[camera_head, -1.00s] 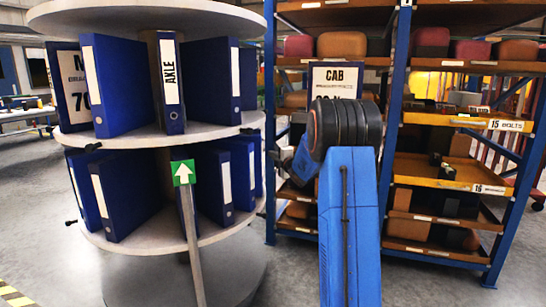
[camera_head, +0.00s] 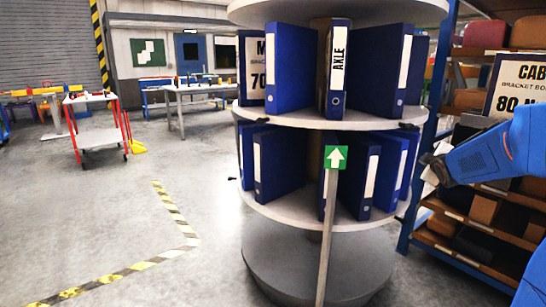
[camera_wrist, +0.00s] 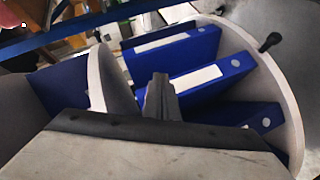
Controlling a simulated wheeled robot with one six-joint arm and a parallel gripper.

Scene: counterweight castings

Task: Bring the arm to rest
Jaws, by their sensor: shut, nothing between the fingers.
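My arm (camera_head: 485,155) is blue and reaches in from the right edge of the head view, partly cut off by the frame. Its dark end points left, beside the right side of the round binder carousel (camera_head: 310,225). In the wrist view my gripper (camera_wrist: 160,85) is shut with nothing between its fingers. Blue binders (camera_wrist: 205,75) lie beyond the fingers, appearing tilted in that view. I cannot tell the exact gap between gripper and carousel.
An AKLE-labelled binder (camera_head: 337,70) stands on the upper tier. A post with a green arrow sign (camera_head: 335,157) stands in front. A shelving rack (camera_head: 470,235) and CAB sign (camera_head: 518,85) are right. Open floor (camera_head: 90,210) with striped tape and a red-framed cart (camera_head: 100,138) are left.

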